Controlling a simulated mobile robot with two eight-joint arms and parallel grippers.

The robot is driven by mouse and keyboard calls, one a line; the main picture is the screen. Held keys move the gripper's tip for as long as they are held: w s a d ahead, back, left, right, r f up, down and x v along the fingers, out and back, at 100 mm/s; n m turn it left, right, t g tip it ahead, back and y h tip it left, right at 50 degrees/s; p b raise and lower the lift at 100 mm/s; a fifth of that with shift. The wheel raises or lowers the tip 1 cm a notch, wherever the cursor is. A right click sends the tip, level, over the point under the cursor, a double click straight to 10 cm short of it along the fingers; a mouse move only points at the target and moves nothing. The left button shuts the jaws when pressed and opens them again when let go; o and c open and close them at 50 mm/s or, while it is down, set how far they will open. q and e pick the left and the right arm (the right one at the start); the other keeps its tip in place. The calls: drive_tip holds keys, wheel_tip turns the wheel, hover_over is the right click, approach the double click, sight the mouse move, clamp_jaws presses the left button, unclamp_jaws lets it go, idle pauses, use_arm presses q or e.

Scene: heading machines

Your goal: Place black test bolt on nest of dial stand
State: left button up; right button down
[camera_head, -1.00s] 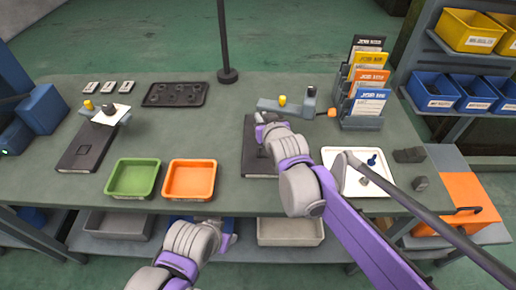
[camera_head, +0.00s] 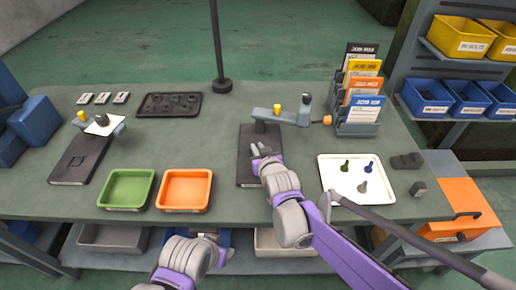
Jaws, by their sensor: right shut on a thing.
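My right gripper (camera_head: 258,151) is over the dark base plate (camera_head: 246,176) of the right-hand stand. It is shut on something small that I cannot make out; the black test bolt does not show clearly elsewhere. The right-hand stand has a blue-grey arm (camera_head: 289,118) with a yellow knob at the plate's far end. A second stand at the left has a dark plate (camera_head: 75,165), a white card (camera_head: 104,125) and a yellow knob. Any nest is too small or hidden. My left gripper (camera_head: 216,248) is low at the table's front edge; its fingers are unclear.
A white tray (camera_head: 335,172) holds a green, a blue and a grey bolt. A green bin (camera_head: 127,203) and an orange bin (camera_head: 184,205) stand at the front. A dark tray (camera_head: 170,105) lies behind. A card rack (camera_head: 356,128) stands right of the right-hand stand.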

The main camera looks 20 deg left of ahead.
drive_tip(key=c, duration=0.9)
unclamp_jaws()
drive_tip(key=shift+f, duration=0.1)
drive_tip(key=shift+r, duration=0.25)
drive_tip(key=p+v, duration=0.1)
drive_tip(key=v, duration=1.1)
